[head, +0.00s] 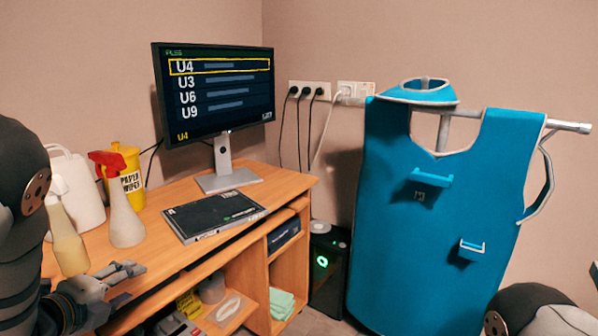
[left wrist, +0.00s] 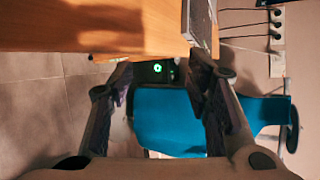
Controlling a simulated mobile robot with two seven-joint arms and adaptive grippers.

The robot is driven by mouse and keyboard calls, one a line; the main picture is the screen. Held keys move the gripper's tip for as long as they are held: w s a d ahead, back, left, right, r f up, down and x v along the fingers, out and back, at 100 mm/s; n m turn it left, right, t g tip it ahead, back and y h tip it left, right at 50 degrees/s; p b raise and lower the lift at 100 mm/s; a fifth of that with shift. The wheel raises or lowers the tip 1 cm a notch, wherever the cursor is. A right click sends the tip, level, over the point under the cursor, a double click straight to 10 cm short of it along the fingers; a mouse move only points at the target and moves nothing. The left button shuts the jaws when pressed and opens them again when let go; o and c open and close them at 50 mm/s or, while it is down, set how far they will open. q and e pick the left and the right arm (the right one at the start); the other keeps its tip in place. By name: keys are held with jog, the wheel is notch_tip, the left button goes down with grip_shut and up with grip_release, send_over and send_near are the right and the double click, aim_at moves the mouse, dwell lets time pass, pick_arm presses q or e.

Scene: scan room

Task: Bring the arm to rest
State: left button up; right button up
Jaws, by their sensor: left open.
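My left gripper (head: 124,283) is at the lower left of the head view, near the front edge of the wooden desk (head: 165,262). Its fingers are apart with nothing between them. In the left wrist view the two spread fingers of the left gripper (left wrist: 160,82) show, with the blue apron (left wrist: 172,115) beyond them. Whether the fingers touch the desk I cannot tell. A part of my right arm shows at the lower right of the head view; its gripper is out of view.
A black computer tower (head: 328,275) stands right of the desk. The blue apron (head: 430,225) hangs on a rail.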

pick_arm(q)
jog(key=s+d+f+n+g+y, duration=0.1)
jog(key=s+d+f+n+g, duration=0.15)
jog(key=s+f+n, duration=0.55)
jog(key=s+d+f+n+g+y, duration=0.15)
jog(key=s+f+n+g, duration=0.25)
jog(key=s+f, duration=0.65)
jog(key=s+d+n+g, duration=0.2)
jog(key=s+n+g, duration=0.1)
jog(key=s, duration=0.7)
jog(key=s+d+f+n+g+p, duration=0.1)
jog(key=s+d+n+g, duration=0.2)
jog(key=s, duration=0.7)
jog(key=s+d+n+g, duration=0.2)
jog(key=s+n, duration=0.3)
jog(key=s, duration=0.5)
jog(key=shift+d+f+g+h+p, duration=0.3)
jog(key=shift+d+g+h, duration=0.15)
jog(key=shift+g, duration=0.1)
pick_arm(e)
jog(key=shift+w+d+r+t, duration=0.1)
jog(key=shift+w+r+t, duration=0.15)
jog(key=shift+w+r, duration=0.25)
jog(key=shift+w+d+r+t, duration=0.1)
jog(key=shift+w+r+t, duration=0.15)
jog(key=shift+r, duration=0.35)
pick_arm(q)
jog(key=shift+w+a, duration=0.1)
jog(key=shift+w, duration=0.05)
